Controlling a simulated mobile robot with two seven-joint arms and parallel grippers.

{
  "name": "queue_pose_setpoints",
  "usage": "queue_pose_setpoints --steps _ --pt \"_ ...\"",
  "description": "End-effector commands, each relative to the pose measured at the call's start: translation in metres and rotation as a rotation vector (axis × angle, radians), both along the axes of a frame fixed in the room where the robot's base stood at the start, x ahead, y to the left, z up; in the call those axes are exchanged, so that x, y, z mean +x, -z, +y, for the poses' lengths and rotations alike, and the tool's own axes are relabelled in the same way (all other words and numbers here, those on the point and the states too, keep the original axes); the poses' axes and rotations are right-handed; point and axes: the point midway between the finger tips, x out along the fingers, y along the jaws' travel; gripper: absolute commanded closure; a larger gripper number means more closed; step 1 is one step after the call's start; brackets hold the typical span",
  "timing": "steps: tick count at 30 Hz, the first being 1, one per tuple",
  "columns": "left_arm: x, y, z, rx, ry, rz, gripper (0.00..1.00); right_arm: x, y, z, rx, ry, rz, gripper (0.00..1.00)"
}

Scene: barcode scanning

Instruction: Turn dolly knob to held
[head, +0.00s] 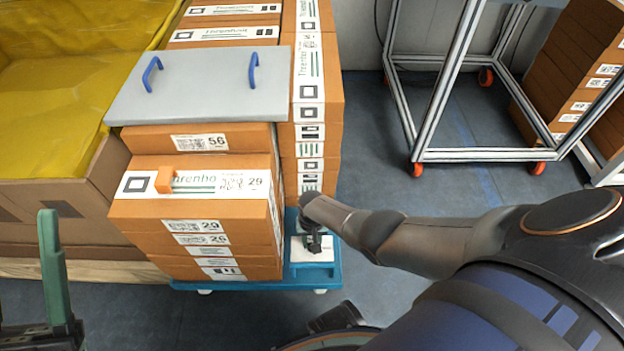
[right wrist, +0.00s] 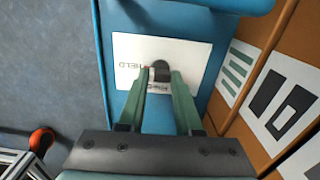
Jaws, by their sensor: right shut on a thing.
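The blue dolly (head: 328,284) stands low in the head view with boxes on it. A white label plate (right wrist: 190,52) is on its blue part in the right wrist view, with "HELD" printed on the left and another word, partly hidden, below the knob. The dark round knob (right wrist: 160,71) sits on the plate. My right gripper (right wrist: 161,80) is shut on the knob, with a green finger on each side; it also shows in the head view (head: 313,240). Where the knob points is hard to tell. A green finger of my left gripper (head: 50,240) shows at the lower left, away from the dolly.
Orange boxes (head: 200,213) are stacked beside the plate, topped by a grey lid (head: 200,85) with blue handles. A yellow-lined carton (head: 60,110) is at left. A wheeled metal frame (head: 480,155) stands at right. Grey floor (head: 385,285) is open right of the dolly.

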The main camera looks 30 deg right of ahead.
Motion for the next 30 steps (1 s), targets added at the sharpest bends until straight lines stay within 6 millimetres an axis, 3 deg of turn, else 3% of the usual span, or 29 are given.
queue_pose_setpoints --steps 18,19,26,30 --pt "0.0000 -0.0007 0.0000 -0.002 0.000 0.000 0.50 -0.0011 0.0004 0.0003 0.001 0.042 0.003 1.00" --pt "0.0001 -0.0007 0.0000 -0.002 0.000 0.000 0.50 -0.0011 0.0004 0.0003 0.001 0.042 0.003 0.64" --pt "0.0001 -0.0007 0.0000 -0.002 0.000 0.000 0.50 -0.0006 0.0003 0.0001 0.001 0.041 0.002 0.38" --pt "0.0001 -0.0007 0.0001 -0.002 0.000 0.000 0.50 -0.0003 0.0001 0.0001 0.001 0.040 0.001 0.36"
